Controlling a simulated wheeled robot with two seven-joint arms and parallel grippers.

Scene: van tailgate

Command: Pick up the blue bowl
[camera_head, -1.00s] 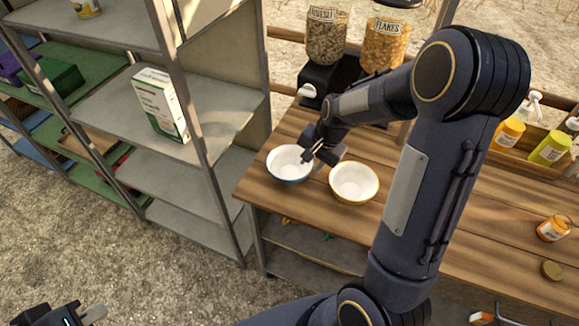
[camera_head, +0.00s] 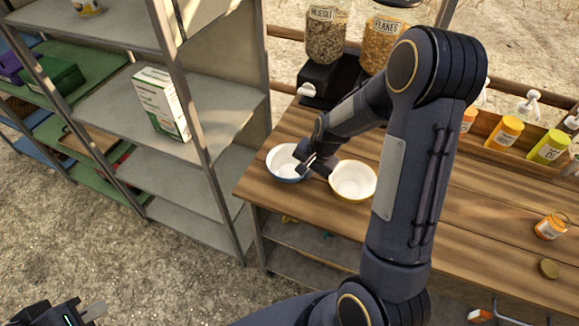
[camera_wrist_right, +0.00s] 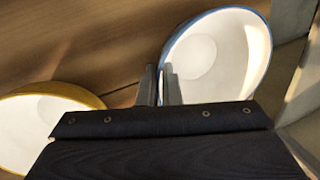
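The blue bowl (camera_head: 284,172), white inside with a blue rim, sits upright at the left end of the wooden table. My right gripper (camera_head: 304,169) is at its right rim. In the right wrist view the two fingers (camera_wrist_right: 161,86) are close together, with the rim of the blue bowl (camera_wrist_right: 225,55) between them. The bowl looks still on or very near the table. My left gripper (camera_head: 88,312) is at the bottom left corner, away from the table and partly cut off; its opening is unclear.
A yellow-rimmed bowl (camera_head: 353,181) stands close to the right of the gripper. Cereal dispensers (camera_head: 326,38) stand behind, and a grey shelf (camera_head: 165,165) rises left of the table. An orange jar (camera_head: 550,226) and a small lid (camera_head: 548,268) lie far right.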

